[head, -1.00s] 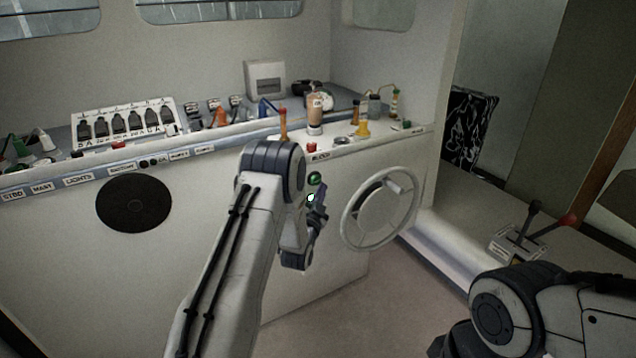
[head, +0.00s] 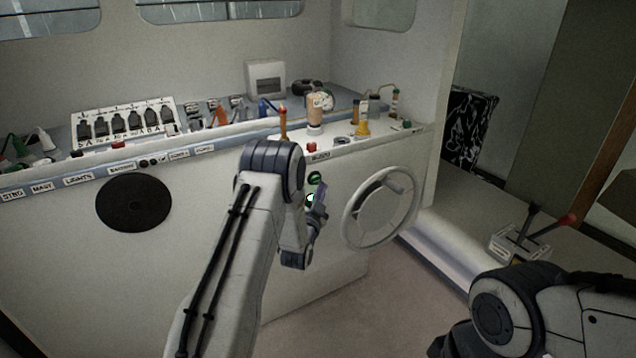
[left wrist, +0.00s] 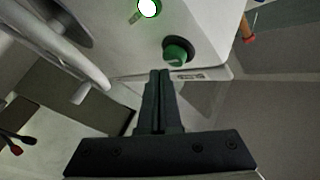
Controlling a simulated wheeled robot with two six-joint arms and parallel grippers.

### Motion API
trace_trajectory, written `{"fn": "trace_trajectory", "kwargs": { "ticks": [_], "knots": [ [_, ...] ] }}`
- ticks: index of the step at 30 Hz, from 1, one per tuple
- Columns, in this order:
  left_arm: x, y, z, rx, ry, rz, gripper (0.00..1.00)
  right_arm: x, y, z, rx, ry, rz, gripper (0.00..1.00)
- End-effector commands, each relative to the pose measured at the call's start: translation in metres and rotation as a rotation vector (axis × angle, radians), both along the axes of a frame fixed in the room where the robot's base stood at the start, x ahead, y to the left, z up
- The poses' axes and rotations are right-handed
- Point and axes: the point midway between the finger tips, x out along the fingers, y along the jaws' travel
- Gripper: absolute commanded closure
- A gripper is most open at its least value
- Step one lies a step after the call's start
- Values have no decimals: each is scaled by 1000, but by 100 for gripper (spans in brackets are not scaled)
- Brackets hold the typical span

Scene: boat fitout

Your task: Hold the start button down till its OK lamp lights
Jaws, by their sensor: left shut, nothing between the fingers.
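A round green button (head: 316,178), which I take for the start button, is on the white console front below the top edge. It also shows in the left wrist view (left wrist: 178,52) with a dark collar. Beside it is a round, bright white lamp (head: 310,198) with a green rim; it looks lit in the left wrist view (left wrist: 149,8). Its label cannot be read. My left gripper (left wrist: 160,74) is shut and empty, its tips close to the green button; I cannot tell whether they touch. In the head view my left gripper (head: 321,192) partly covers this area. My right gripper is out of frame.
A white steering wheel (head: 380,207) stands right of the button. The console top holds a red button (head: 312,147), an orange-tipped post (head: 283,124), bottles and a switch panel (head: 125,122). A lever box (head: 520,244) is at the right. Floor below is clear.

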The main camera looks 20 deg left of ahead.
Motion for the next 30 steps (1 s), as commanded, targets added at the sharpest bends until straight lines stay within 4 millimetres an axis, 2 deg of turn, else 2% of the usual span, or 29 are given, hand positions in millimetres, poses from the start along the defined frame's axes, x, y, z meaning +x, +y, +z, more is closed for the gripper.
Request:
{"fn": "trace_trajectory", "kwargs": {
  "ticks": [6, 30],
  "knots": [
    [5, 6, -1, 0, -1, 0, 100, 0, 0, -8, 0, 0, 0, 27],
    [8, 10, 0, 0, -1, 0, 100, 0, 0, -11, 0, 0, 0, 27]
  ]
}}
